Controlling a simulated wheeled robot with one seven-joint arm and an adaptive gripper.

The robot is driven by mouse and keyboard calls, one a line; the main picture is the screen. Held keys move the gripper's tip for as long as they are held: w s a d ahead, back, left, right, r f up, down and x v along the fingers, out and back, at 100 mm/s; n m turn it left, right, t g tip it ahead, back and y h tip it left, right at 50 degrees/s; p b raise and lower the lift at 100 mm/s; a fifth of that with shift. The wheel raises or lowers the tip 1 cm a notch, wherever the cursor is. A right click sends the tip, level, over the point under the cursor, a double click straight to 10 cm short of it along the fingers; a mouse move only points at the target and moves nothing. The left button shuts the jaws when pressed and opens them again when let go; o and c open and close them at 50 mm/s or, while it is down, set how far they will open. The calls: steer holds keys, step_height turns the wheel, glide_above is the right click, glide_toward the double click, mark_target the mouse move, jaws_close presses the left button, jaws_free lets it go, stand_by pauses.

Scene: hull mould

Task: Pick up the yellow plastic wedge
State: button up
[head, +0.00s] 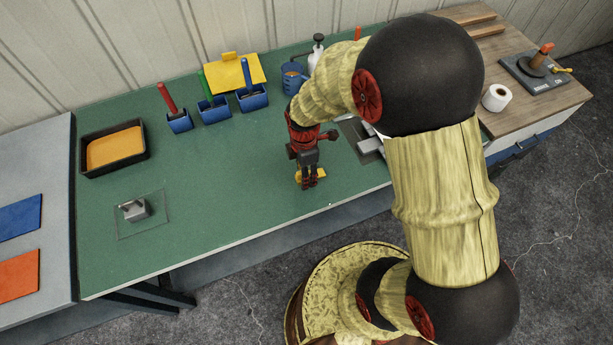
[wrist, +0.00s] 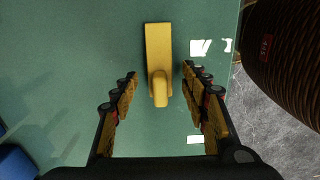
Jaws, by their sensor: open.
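The yellow plastic wedge (wrist: 158,48) lies on the green table top in the wrist view, with a raised rounded part at its near end. My gripper (wrist: 158,82) is open, and its fingers stand to the left and right of the wedge's near end, with a gap on both sides. In the head view my gripper (head: 309,183) points down over the table near its front edge. Small bits of the yellow wedge (head: 319,173) show beside the fingers there; the rest is hidden behind the gripper.
Blue bins (head: 214,110) with handled tools stand along the back, near a yellow sheet (head: 236,73) and a blue mug (head: 293,76). A black tray (head: 141,160) is at the left, behind a grey metal block (head: 134,210). The green surface (head: 235,165) left of my gripper is clear.

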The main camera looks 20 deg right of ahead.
steer(key=shift+c, duration=1.3)
jaws_close()
